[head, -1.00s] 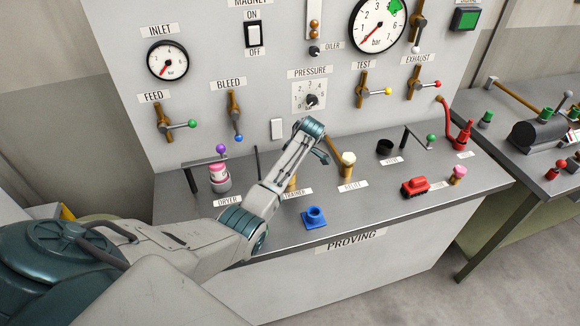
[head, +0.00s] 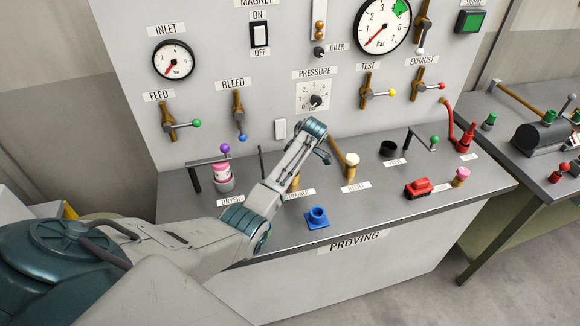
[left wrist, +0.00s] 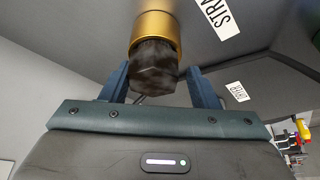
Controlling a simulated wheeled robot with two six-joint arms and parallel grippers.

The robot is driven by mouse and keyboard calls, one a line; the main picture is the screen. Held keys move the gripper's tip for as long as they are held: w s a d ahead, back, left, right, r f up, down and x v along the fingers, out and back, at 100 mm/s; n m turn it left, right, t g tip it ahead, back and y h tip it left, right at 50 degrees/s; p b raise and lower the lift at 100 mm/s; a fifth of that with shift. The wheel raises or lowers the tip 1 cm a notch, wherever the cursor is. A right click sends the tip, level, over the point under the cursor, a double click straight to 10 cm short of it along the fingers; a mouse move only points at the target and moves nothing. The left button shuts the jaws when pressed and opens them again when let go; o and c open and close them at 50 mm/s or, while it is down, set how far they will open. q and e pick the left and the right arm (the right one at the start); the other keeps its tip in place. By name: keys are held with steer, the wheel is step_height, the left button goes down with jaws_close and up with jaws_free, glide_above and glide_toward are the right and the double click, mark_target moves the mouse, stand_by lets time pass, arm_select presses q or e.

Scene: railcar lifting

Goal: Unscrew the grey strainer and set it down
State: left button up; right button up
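The strainer (left wrist: 153,72) shows in the left wrist view as a dark grey, faceted piece at the end of a brass fitting (left wrist: 157,32). A label reading STRA (left wrist: 218,12) is beside it. My left gripper (left wrist: 158,68) has its two blue fingers on either side of the strainer's lower part. A narrow gap shows at the right finger; contact at the left finger is hard to tell. In the head view my left arm hides the strainer, and only part of its bench label (head: 301,192) shows. My right gripper is not in view.
The bench (head: 270,237) carries a blue flanged piece (head: 317,217), a pink-and-white dryer (head: 222,176), a brass relief fitting (head: 350,163) and a red piece (head: 418,188). The upright panel (head: 205,110) with valves and gauges stands close behind. The bench's front strip is mostly clear.

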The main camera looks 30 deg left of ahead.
arm_select(q)
steer(key=shift+r+m, duration=0.1)
steer(key=shift+m, duration=0.3)
steer(key=shift+m+t, duration=0.5)
steer(key=shift+m, duration=0.2)
steer(key=m, duration=0.2)
steer(key=m+t, duration=0.1)
steer(key=m, duration=0.1)
steer(key=shift+t+h, duration=0.3)
steer(key=m, duration=0.2)
steer(key=m+t+h, duration=0.1)
steer(key=m, duration=0.2)
steer(key=shift+m+t, duration=0.3)
steer(key=m+h, duration=0.1)
steer(key=m, duration=0.2)
steer(key=m+h, duration=0.1)
steer(key=m, duration=0.2)
steer(key=shift+t+h, duration=0.3)
steer(key=shift+h, duration=0.1)
steer(key=m+h, duration=0.1)
steer(key=m, duration=0.2)
steer(key=m+h, duration=0.1)
steer(key=m, duration=0.2)
